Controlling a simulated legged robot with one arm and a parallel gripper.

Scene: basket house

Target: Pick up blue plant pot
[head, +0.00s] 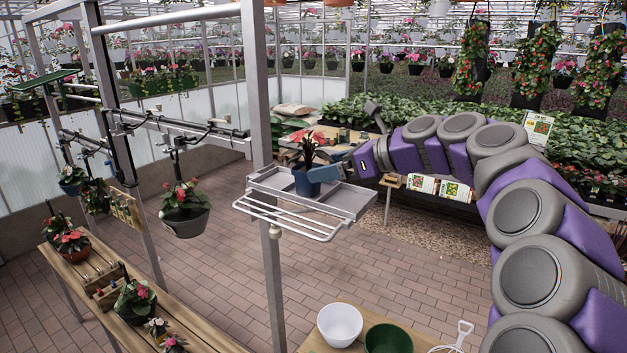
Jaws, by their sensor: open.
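The blue plant pot (307,184) holds a dark-leaved plant with red on top. It stands upright on a grey metal tray shelf (352,204) fixed by a metal post. My gripper (347,139) comes in from the right at the end of my purple and grey arm. Its jaws are wide apart, one raised and the other low beside the pot's right side. I cannot tell whether the low jaw touches the pot. Nothing is held.
Metal posts and rails (262,90) stand left of the shelf. A hanging pot (185,220) is further left. A wooden bench (197,318) with plants is at lower left. A white bowl (340,324) and green pot (388,339) sit below. The brick floor between is open.

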